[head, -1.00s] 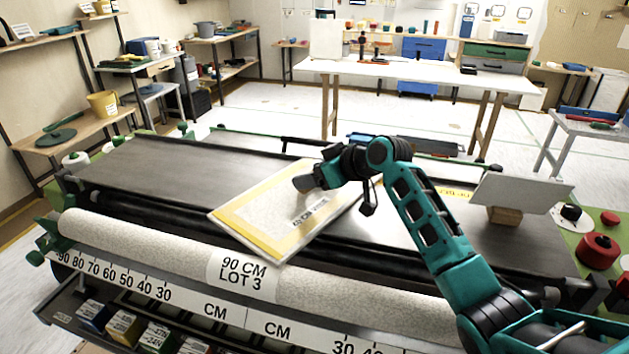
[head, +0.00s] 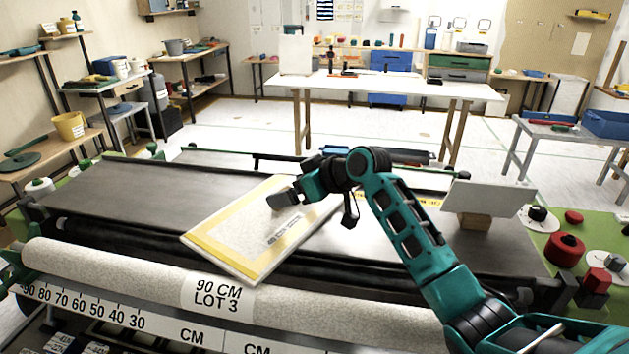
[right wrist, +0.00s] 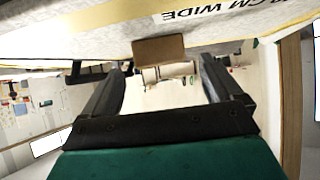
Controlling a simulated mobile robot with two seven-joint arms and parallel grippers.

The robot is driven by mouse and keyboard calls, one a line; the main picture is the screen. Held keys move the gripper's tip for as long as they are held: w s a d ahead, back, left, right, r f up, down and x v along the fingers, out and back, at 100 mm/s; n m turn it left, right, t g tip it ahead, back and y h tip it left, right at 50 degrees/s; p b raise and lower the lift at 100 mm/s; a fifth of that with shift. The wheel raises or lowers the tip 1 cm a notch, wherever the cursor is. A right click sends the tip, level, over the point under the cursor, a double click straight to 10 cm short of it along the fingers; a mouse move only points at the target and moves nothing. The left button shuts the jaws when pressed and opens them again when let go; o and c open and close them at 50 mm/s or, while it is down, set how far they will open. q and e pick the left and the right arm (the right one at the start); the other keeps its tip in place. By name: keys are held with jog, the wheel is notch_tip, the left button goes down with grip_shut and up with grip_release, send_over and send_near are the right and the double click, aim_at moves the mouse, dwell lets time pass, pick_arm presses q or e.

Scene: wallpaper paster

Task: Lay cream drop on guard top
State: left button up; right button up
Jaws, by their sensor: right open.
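A cream speckled sheet (head: 235,228) with a yellow border lies slanted across the machine's dark flat top (head: 130,190). Its front corner reaches over the roll. I take this sheet as the cream drop; I cannot tell which surface is the guard top. My right gripper (head: 284,199) is over the sheet's far part, close to its face. In the right wrist view the gripper (right wrist: 165,65) is open, with a brown block (right wrist: 158,50) showing between and beyond its fingertips. The sheet (right wrist: 70,38) fills the top there. I cannot tell whether the fingers touch it. My left gripper is out of view.
A speckled roll (head: 120,267) marked 90 CM LOT 3 lies along the front, above a number scale. A tilted white board (head: 490,197) on a wooden block (head: 474,221) stands at right. A red knob (head: 565,248) is beyond it. The top's left part is clear.

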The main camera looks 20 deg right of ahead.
jog(key=v, duration=1)
